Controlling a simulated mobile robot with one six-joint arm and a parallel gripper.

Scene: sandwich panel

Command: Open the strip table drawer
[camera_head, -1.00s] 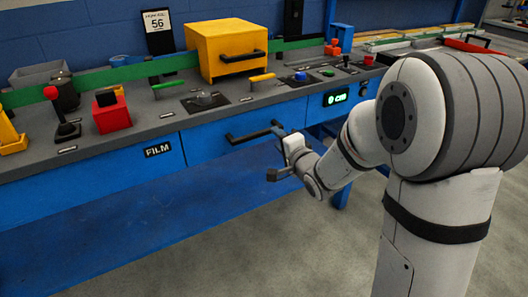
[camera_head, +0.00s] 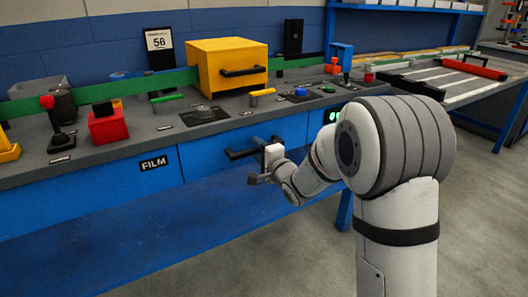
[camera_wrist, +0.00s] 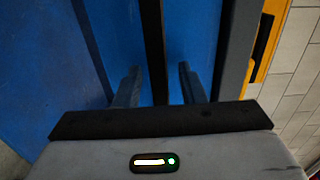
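A blue drawer front (camera_head: 212,160) with a black bar handle (camera_head: 240,154) is in the bench, right of a panel marked FILM. It looks flush with the bench front. My gripper (camera_head: 262,170) is at the right part of this handle, covering some of it. In the wrist view, the two fingers (camera_wrist: 158,88) are apart. The dark handle bar (camera_wrist: 153,45) runs between them, with a gap seen on each side. Contact with the handle cannot be told. A table with pale strips and a red roller (camera_head: 474,67) stands at the right; no drawer on it is visible.
On the bench top stand a yellow box (camera_head: 227,62), a red block (camera_head: 107,124), a joystick (camera_head: 56,128) and several knobs. A sign (camera_head: 159,43) reading 56 stands behind. Bare floor (camera_head: 240,255) lies in front of the bench.

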